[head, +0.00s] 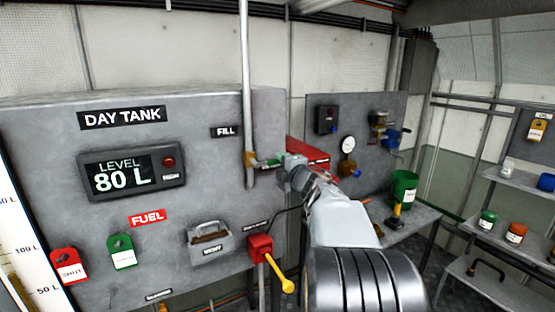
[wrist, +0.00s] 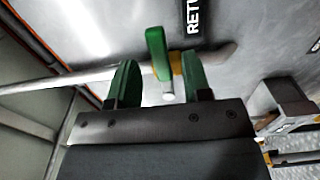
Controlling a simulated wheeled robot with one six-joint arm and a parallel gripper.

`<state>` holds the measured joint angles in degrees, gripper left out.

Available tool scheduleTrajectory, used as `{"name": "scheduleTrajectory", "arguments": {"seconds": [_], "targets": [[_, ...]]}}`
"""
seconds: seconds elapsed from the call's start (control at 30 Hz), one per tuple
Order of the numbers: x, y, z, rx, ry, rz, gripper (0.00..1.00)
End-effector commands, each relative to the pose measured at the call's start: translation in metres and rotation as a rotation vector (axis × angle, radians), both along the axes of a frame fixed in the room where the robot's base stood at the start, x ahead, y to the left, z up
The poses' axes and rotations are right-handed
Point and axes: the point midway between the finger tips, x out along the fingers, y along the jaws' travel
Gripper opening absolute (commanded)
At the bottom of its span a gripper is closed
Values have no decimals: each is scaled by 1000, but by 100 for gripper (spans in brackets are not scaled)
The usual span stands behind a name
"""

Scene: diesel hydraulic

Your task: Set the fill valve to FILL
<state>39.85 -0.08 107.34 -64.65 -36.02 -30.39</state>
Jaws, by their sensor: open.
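The fill valve has a brass body (head: 250,158) on a vertical grey pipe, with a green lever (head: 268,162) reaching out to the right, across the pipe. The FILL label (head: 226,132) is on the panel, above and left of it. In the wrist view the lever (wrist: 158,53) stands between my fingers, with the brass body (wrist: 177,63) behind it. A label beginning RETU (wrist: 193,14) lies beyond the lever's end, partly cut off. My gripper (head: 281,166) is open around the lever; it also shows in the wrist view (wrist: 160,82). Gaps show on both sides of the lever.
The grey pipe (head: 247,75) runs up beside the valve. The day tank display (head: 130,171) reads 80 L. A red box with a yellow lever (head: 279,272) sits below my gripper. A red box (head: 308,152) and a bench (head: 405,232) lie to the right.

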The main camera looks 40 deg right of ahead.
Motion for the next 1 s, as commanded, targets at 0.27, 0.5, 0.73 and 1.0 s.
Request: {"name": "scheduleTrajectory", "arguments": {"seconds": [0.27, 0.5, 0.73, 1.0], "targets": [[28, -4, 0, 1, 0, 0, 45], [33, -4, 0, 0, 1, -1, 45], [33, -4, 0, 1, 0, -1, 40], [33, -4, 0, 1, 0, -1, 14]]}}
